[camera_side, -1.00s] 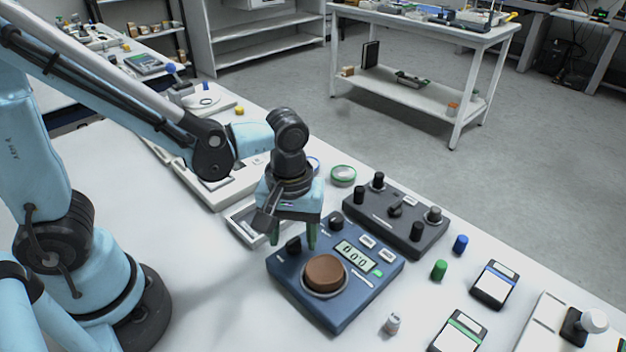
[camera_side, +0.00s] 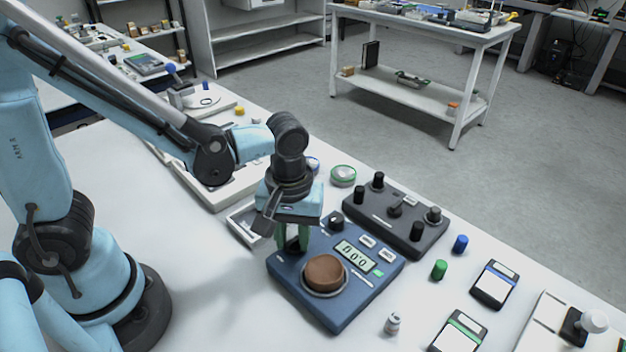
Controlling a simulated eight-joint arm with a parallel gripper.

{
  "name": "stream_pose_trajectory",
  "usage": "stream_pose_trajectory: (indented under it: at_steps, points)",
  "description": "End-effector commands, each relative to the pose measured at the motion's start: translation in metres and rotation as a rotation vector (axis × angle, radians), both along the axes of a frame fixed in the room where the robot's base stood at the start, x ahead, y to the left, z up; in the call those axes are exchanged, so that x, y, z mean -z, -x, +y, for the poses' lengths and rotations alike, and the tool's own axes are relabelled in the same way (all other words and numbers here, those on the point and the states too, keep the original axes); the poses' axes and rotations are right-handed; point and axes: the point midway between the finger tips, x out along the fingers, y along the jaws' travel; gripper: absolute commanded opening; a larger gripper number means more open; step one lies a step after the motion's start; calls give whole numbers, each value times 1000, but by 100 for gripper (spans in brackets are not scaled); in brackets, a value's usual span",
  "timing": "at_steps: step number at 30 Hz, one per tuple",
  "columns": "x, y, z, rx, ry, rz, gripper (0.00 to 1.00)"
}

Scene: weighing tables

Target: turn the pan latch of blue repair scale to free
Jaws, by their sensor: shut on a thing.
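The blue repair scale (camera_side: 330,313) lies on the white table. It has a digital display (camera_side: 354,254), and a brown round block (camera_side: 325,273) rests on its pan. A black knob (camera_side: 293,245) stands at its left corner, and another black knob (camera_side: 336,221) is on its back edge. My gripper (camera_side: 292,243) points down at the left corner with its green fingers shut on the left knob. The fingers partly hide this knob. I cannot read its label or tell which way it is turned.
A dark box with several knobs (camera_side: 395,222) stands behind the scale. A green cylinder (camera_side: 439,269), a blue cylinder (camera_side: 460,243) and a small metal weight (camera_side: 393,323) stand to the right. A white tray (camera_side: 240,222) is close behind my gripper. The table at front left is clear.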

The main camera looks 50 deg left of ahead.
Motion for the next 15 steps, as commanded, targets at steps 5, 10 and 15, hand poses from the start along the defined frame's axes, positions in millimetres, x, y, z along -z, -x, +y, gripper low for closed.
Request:
stream_pose_trajectory:
  at_steps: [5, 10, 15]
  points:
    - [0, 0, 0, 50, 1, 1, 1]
    - [0, 0, 0, 152, 0, 2, 1]
    - [0, 0, 0, 299, 1, 2, 1]
